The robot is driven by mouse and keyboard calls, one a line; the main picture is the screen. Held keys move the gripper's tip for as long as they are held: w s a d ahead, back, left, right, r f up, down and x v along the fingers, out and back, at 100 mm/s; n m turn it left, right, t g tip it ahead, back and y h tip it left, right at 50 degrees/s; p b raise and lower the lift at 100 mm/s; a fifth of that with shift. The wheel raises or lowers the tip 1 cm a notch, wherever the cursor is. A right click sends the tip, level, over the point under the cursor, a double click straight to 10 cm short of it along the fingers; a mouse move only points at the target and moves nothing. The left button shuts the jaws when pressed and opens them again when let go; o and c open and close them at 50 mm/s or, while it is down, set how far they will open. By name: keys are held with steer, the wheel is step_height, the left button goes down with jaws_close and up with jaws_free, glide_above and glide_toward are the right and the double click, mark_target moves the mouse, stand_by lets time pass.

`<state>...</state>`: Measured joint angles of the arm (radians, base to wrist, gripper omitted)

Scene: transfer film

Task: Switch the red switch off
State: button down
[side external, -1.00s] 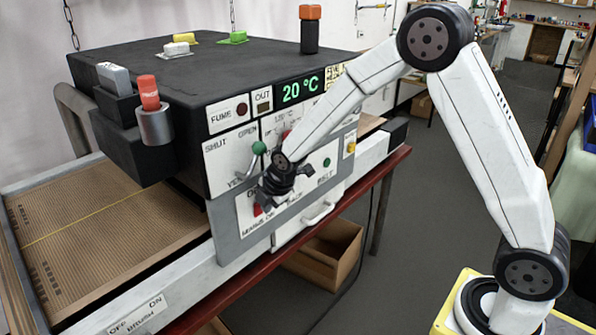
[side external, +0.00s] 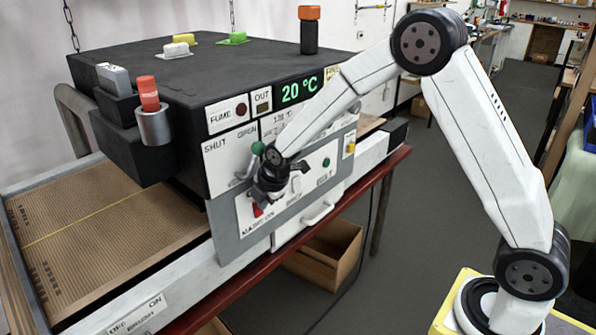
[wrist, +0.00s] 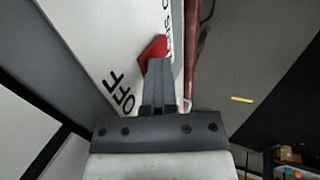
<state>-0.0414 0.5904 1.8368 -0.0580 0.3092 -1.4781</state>
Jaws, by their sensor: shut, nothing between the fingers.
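The red switch (side external: 257,210) is on the lower part of the white front panel, just above the "MAINS" lettering. In the side view my gripper (side external: 263,198) is in front of the panel, right at the switch, and covers part of it. In the wrist view my gripper's fingers (wrist: 158,65) are together with nothing between them. Their tips overlap the lower edge of the red switch (wrist: 151,48). The "OFF" label is beside the fingers. I cannot tell whether the tips touch the switch, nor clearly which way it is set.
A green-knobbed lever (side external: 258,148) stands out from the panel just above my gripper. A white handle (side external: 318,213) is on the lower right. A brown conveyor (side external: 100,225) extends to the left, and a cardboard box (side external: 328,250) is below.

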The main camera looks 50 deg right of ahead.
steer(key=shift+w+r, duration=0.4)
steer(key=shift+w, duration=0.15)
steer(key=shift+w+r+t, duration=0.1)
steer(key=shift+r+t, duration=0.2)
steer(key=shift+r, duration=0.55)
steer(key=shift+s, duration=0.2)
steer(key=s+v, duration=0.1)
steer(key=v, duration=1)
steer(key=shift+s+f, duration=0.1)
steer(key=shift+s, duration=0.05)
